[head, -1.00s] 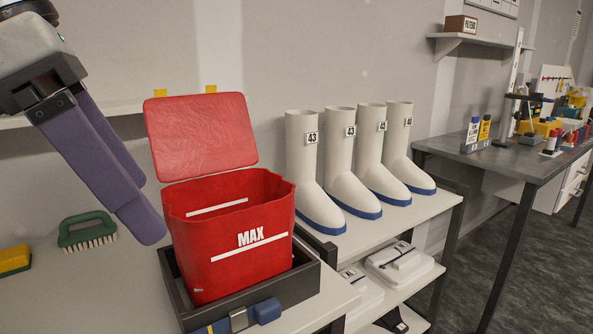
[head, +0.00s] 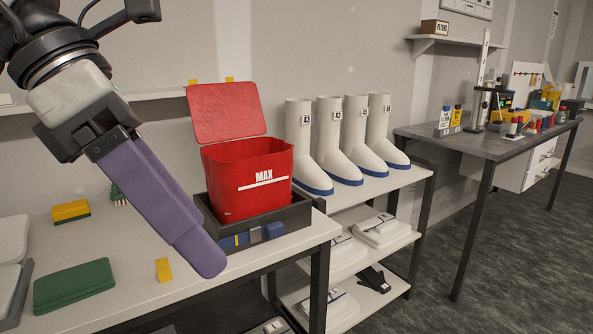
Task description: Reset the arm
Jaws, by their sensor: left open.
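My left gripper (head: 207,262) comes in from the upper left, with long purple fingers pointing down and to the right. It is open, with nothing seen between the fingers, which overlap from this angle. Its tips show in front of the white bench (head: 270,252), left of and below the red bin marked MAX (head: 236,190). The fingers hide part of the bench and most of a green brush (head: 118,195). My right gripper is not in view.
The bin, lid raised, stands in a dark tray (head: 285,218). A yellow sponge (head: 71,210), a green pad (head: 74,285) and a small yellow block (head: 163,270) lie on the bench. White boots (head: 330,150) stand on a rack to the right. A grey table (head: 490,143) stands farther right.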

